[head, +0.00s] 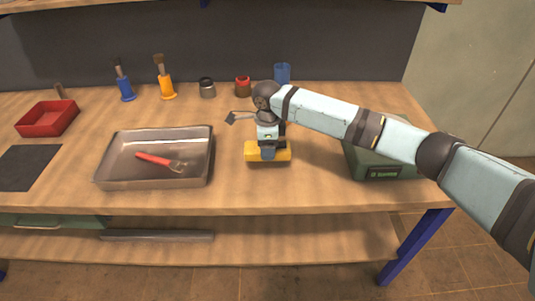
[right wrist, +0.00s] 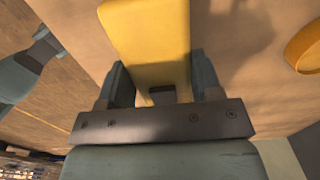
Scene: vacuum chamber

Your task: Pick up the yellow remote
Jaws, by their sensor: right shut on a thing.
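The yellow remote (head: 281,155) is a flat yellow block near the middle of the wooden bench in the head view. My right gripper (head: 268,150) comes down on it from above and is shut on it. In the right wrist view, the yellow remote (right wrist: 148,40) stands between the two fingers of the right gripper (right wrist: 155,85), one finger against each side. I cannot tell whether the remote touches the bench or is just above it.
A metal tray (head: 108,178) with a red-handled tool (head: 158,160) lies left of the remote. A green box (head: 372,165) is to the right, under my right arm. A red bin (head: 47,119), brushes in holders, jars and a blue cup (head: 282,73) stand farther back.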

